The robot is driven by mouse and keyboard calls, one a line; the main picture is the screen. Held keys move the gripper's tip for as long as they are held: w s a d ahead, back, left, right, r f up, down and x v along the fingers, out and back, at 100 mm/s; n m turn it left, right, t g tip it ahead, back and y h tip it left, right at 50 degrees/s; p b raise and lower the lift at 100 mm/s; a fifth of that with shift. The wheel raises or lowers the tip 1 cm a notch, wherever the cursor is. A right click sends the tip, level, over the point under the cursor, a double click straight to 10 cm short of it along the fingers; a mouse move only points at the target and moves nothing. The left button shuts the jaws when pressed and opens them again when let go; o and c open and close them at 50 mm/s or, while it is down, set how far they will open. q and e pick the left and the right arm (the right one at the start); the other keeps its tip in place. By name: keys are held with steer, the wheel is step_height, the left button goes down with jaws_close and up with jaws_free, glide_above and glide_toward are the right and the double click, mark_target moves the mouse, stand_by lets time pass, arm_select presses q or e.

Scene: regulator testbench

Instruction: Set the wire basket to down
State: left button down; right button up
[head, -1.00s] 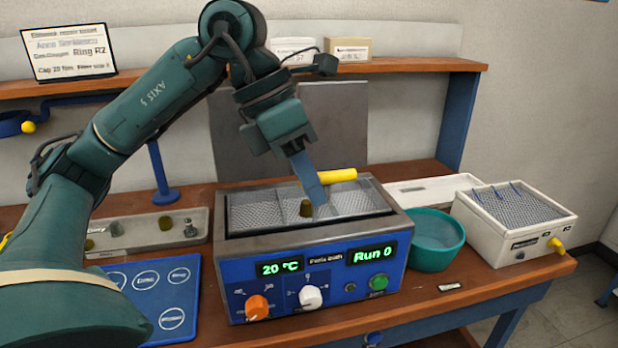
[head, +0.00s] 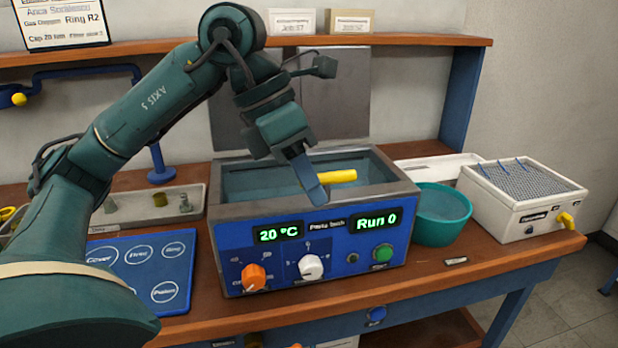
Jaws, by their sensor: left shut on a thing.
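The bath (head: 330,250) is a blue box with a grey rim, showing 20 °C and Run 0. The wire basket's mesh does not show now; the bath's inside looks like plain blue-green liquid (head: 255,182). The basket's yellow handle (head: 338,176) shows low, within the bath's opening. My left gripper (head: 318,190) reaches over the bath from the left and is shut on the yellow handle. Its blue finger covers part of the handle. My right gripper is not in view.
A teal bowl (head: 440,212) stands close to the bath's right side. A white box with a mesh top (head: 525,195) is further right. A blue mat (head: 145,262) and a tray with small parts (head: 160,208) lie to the left. A grey panel stands behind.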

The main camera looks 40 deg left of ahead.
arm_select(q)
steer(key=c, duration=1.4)
jaws_free()
steer(key=shift+f, duration=0.2)
steer(key=shift+r, duration=0.1)
steer(key=p+v, duration=0.3)
steer(key=v, duration=1)
steer(key=shift+a, duration=0.1)
